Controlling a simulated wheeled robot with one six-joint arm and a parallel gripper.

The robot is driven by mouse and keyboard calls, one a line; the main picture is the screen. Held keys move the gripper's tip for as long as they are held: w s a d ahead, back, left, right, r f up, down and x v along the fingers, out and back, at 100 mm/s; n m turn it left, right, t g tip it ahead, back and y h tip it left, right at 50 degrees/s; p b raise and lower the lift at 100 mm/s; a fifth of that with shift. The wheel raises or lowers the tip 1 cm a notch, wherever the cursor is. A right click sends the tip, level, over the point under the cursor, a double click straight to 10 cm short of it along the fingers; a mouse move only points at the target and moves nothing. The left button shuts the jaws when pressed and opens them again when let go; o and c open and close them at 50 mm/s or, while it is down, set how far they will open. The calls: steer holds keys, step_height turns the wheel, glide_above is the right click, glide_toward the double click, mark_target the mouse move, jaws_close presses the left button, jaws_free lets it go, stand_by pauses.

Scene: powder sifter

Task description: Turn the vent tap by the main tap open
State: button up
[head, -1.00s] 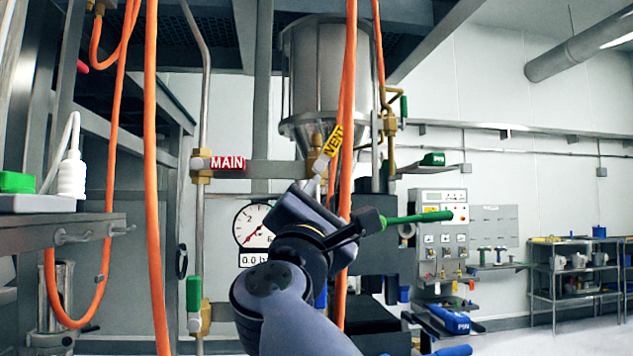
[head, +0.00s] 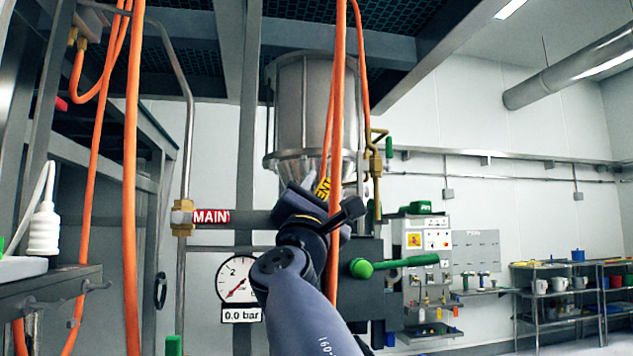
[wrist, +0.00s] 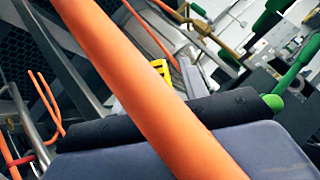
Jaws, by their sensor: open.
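The vent tap shows as a yellow label reading VENT (head: 322,187), tilted and partly covered by my gripper and an orange hose. A yellow piece of it (wrist: 160,68) also shows in the wrist view. The main tap (head: 182,217), brass with a red MAIN label (head: 211,216), is left of it on an upright pipe. My gripper (head: 312,195) is open, just below and in front of the vent label. Contact cannot be told.
An orange hose (wrist: 140,85) crosses close in front of the wrist camera; it hangs beside my gripper (head: 338,120) in the head view. A pressure gauge (head: 238,279) reading 0.0 bar is below left. A metal hopper (head: 305,105) is above. A green lever (head: 400,263) juts out at right.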

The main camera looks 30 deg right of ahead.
steer(key=shift+d, duration=0.1)
steer(key=shift+c, duration=0.4)
jaws_close()
